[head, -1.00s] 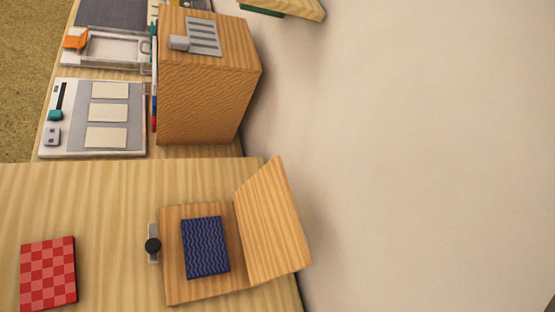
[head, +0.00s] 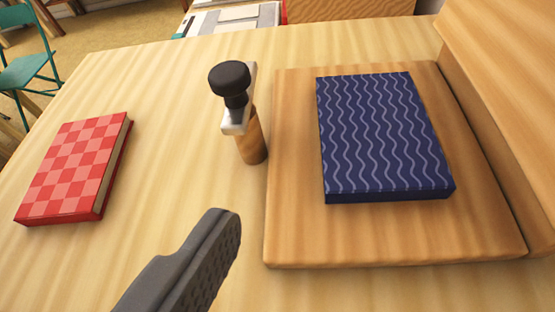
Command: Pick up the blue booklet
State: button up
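The blue booklet (head: 385,140) with pale wavy lines lies flat on a wooden base board (head: 300,235), right of the middle. One dark grey finger of my gripper (head: 195,265) shows at the bottom, left of the board and nearer to me than the booklet. Its ribbed inner pad faces right with nothing against it, so my gripper looks open and empty. The other finger is out of view. The finger is apart from the booklet in the picture.
A wooden panel (head: 505,75) rises along the board's right side. A black-knobbed metal and wood piece (head: 233,90) stands at the board's left edge. A red checkered booklet (head: 75,170) lies at left. Bare table (head: 190,150) lies between.

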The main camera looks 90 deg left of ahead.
send_near(378, 134)
jog(key=x, duration=0.3)
jog(key=shift+a+r, duration=0.25)
jog(key=shift+f+x, duration=0.25)
jog(key=shift+x, duration=2.55)
jog(key=shift+d, duration=0.25)
jog(key=c, duration=0.9)
